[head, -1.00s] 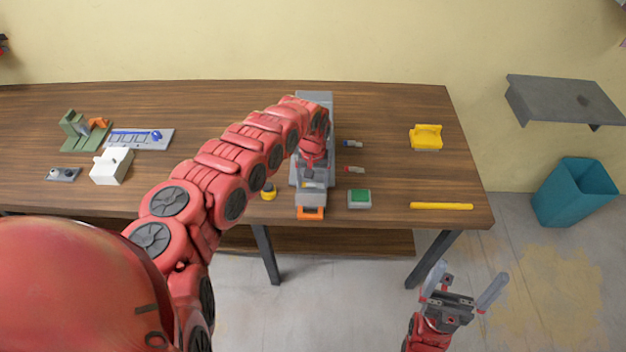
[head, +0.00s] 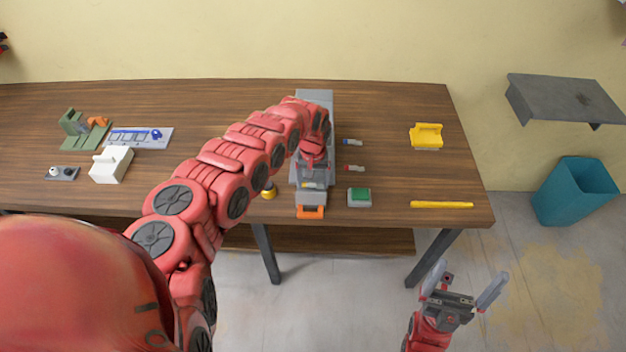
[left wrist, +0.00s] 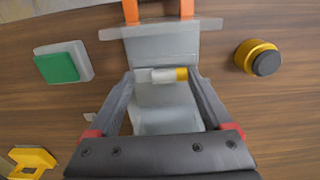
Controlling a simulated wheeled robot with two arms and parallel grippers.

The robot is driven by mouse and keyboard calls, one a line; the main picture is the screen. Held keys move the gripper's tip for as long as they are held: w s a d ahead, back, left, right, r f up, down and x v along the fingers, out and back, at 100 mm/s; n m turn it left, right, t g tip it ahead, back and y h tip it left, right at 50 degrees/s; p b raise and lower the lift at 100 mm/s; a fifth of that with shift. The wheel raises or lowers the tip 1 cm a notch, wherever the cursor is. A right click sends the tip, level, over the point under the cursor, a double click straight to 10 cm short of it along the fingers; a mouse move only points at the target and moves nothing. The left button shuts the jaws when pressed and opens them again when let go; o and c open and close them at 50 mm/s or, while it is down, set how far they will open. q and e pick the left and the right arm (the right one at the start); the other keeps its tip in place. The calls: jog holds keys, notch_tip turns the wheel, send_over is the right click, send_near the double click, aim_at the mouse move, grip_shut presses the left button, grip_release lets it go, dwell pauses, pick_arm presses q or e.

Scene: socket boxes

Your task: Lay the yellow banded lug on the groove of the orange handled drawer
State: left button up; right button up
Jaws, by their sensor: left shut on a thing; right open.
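The drawer with the orange handle (head: 311,212) sticks out of the front of a grey housing (head: 322,97); it also shows in the left wrist view, with the orange handle (left wrist: 131,10) at the top. My left gripper (left wrist: 163,76) is shut on the yellow banded lug (left wrist: 160,75), a short pale rod with a yellow band at its right end. The lug lies crosswise between the fingertips, over the grey drawer. I cannot tell whether it touches the drawer, and the groove is not clearly visible. My right gripper (head: 461,292) is open and empty, in front of the table.
A green-topped block (head: 359,197) stands right of the drawer and a yellow and black knob (head: 269,191) left of it. Two small lugs, one blue-ended (head: 352,142) and one red-ended (head: 354,168), lie right of the housing. A yellow bar (head: 441,205) lies near the front right edge.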

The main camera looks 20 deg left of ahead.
aim_at(313, 184)
pick_arm(q)
jog(key=o, duration=1.1)
notch_tip(313, 184, up, 7)
jog(key=p, duration=0.6)
jog(key=shift+f, duration=0.1)
